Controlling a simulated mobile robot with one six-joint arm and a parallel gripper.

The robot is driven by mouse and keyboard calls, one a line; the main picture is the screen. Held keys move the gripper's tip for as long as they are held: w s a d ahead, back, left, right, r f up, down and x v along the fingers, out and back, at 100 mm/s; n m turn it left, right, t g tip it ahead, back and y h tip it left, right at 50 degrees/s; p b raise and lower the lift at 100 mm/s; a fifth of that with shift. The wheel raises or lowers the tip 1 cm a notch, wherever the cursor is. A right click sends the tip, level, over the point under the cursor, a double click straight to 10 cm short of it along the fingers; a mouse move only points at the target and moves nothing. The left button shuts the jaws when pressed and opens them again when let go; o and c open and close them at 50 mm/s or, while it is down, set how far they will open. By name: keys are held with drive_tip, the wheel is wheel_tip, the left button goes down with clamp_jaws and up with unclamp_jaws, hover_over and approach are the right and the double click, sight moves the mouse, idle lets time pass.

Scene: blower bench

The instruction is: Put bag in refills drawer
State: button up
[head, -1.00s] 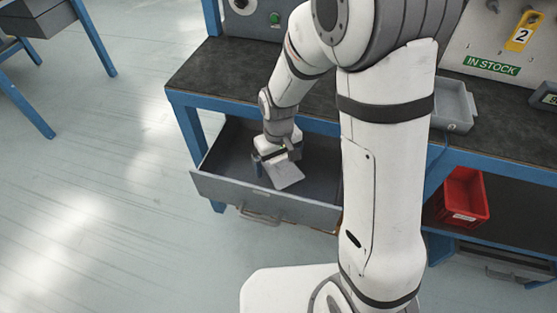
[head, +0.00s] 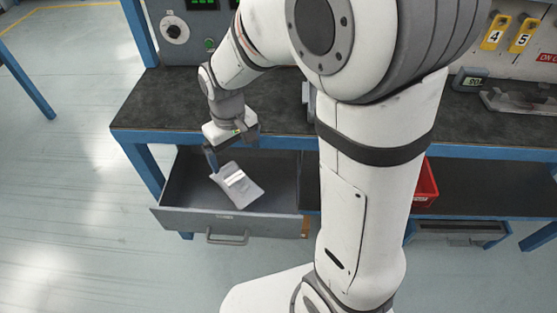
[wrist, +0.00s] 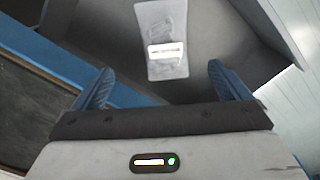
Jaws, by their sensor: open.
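The bag (head: 237,186) is a pale grey pouch with a white label. It lies flat inside the open drawer (head: 205,219) under the bench, towards its left half. The wrist view also shows the bag (wrist: 163,40) on the drawer floor, beyond my fingertips and apart from them. My gripper (head: 232,150) is open and empty, above the drawer's back part by the bench edge. Its two blue fingers (wrist: 161,80) stand wide apart in the wrist view. The drawer's front label is too small to read.
The dark bench top (head: 165,105) with its blue front edge lies just behind my gripper. A red bin (head: 426,188) stands on the lower shelf at right, partly hidden by my arm. The drawer's right part is empty where visible.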

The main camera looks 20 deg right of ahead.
drive_tip(key=s+d+r+m+t, duration=0.1)
drive_tip(key=s+d+r+m, duration=0.3)
drive_tip(key=s+d, duration=0.6)
wheel_tip(320, 180, up, 2)
drive_tip(key=shift+s+d+m, duration=0.3)
drive_tip(key=shift+s+d, duration=0.1)
drive_tip(key=shift+s, duration=0.85)
wheel_tip(320, 180, up, 20)
drive_tip(key=t+p, duration=0.1)
drive_tip(key=p, duration=1.7)
drive_tip(key=shift+r+t, duration=0.2)
drive_tip(key=shift+t, duration=0.1)
drive_tip(key=shift+c, duration=0.3)
